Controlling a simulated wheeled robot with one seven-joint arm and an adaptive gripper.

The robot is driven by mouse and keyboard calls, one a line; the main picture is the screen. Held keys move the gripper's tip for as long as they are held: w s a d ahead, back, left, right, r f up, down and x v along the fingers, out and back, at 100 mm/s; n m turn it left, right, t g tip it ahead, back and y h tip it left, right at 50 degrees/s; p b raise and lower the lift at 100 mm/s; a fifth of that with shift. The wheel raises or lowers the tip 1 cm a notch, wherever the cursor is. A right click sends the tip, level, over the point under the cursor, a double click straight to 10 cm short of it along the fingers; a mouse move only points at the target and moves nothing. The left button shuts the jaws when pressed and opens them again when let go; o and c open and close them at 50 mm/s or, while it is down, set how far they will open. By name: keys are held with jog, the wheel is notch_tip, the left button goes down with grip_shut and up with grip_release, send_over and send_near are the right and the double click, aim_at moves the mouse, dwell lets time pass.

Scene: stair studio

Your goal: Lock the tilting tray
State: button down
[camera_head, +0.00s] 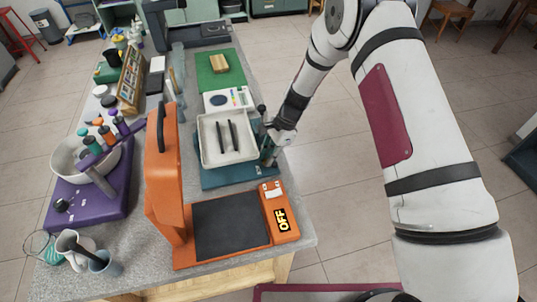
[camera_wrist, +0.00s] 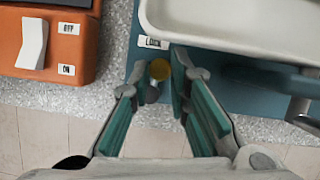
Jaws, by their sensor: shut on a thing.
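The tilting tray (camera_head: 211,154) is a white rectangular dish on a teal base (camera_head: 238,179), with two dark bars in it. Its rim (camera_wrist: 240,45) shows at the top right of the wrist view, above the teal base (camera_wrist: 125,73). A LOCK label (camera_wrist: 153,42) is on the base by the tray's corner. In the head view my gripper (camera_head: 270,150) is at the tray's right side, and the knob is hidden.
An orange machine (camera_head: 164,170) with an OFF display stands in front of the tray; its white switch (camera_wrist: 32,43) is at the wrist view's left. A scale (camera_head: 229,100) and green board (camera_head: 205,73) are behind. A purple device (camera_head: 90,205) is left. Floor is open right.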

jog(key=shift+s+n+g+b, duration=0.2)
jog(key=shift+n+g+b, duration=0.3)
jog(key=shift+n+b, duration=0.8)
jog(key=shift+h, duration=0.3)
jog(key=c, duration=1.5)
grip_release()
jog(key=shift+s, duration=0.1)
jog(key=shift+p, duration=0.45)
